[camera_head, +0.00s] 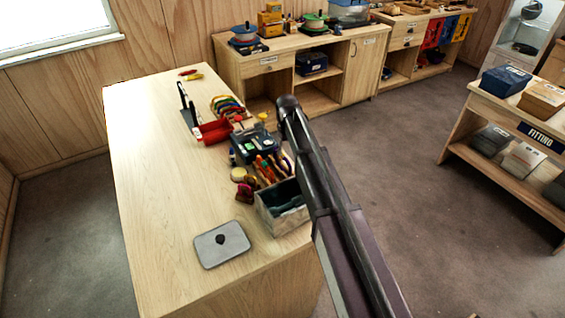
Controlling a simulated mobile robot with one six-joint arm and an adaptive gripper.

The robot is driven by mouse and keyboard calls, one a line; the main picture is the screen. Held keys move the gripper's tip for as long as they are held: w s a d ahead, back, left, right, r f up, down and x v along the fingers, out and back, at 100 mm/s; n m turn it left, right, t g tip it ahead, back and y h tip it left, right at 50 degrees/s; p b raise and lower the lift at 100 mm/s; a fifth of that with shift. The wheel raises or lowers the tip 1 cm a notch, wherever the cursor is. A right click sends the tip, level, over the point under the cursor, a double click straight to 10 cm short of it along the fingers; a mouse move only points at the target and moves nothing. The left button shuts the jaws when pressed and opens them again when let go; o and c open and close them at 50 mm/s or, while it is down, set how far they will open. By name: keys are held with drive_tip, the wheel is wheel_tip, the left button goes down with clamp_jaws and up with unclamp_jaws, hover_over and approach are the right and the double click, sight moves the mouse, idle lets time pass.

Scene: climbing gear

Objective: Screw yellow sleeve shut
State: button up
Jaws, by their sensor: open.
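I cannot make out a yellow sleeve for certain. A small yellow piece (262,117) shows at the right edge of the wooden workbench (160,200), beside my arm, too small to identify. A yellow and red item (191,75) lies near the bench's far end. My dark arm reaches up from the lower right, past the bench's right edge. My gripper cannot be made out, and the arm covers part of that edge.
A red tray (215,131), coloured loops (227,106) and an open-topped tool box (280,219) line the bench's right side. A grey pad (207,252) with a black piece lies nearer. The bench's left side is clear. A fitting shelf (500,119) stands right.

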drive_tip(key=shift+w+d, duration=0.15)
drive_tip(key=shift+f+b, duration=1.4)
drive_tip(key=shift+b, duration=0.05)
idle(0.6)
drive_tip(key=shift+s+a, duration=0.8)
drive_tip(key=shift+a, duration=0.35)
drive_tip(key=shift+r, duration=0.1)
drive_tip(key=shift+w+d+r+p, duration=0.1)
drive_tip(key=shift+d+r+p, duration=0.1)
drive_tip(key=shift+r+p, duration=0.5)
drive_tip(key=shift+d+r+p, duration=0.15)
drive_tip(key=shift+r+p, duration=0.45)
drive_tip(key=shift+p, duration=0.15)
drive_tip(key=shift+w+d, duration=0.6)
drive_tip(key=shift+d, duration=0.3)
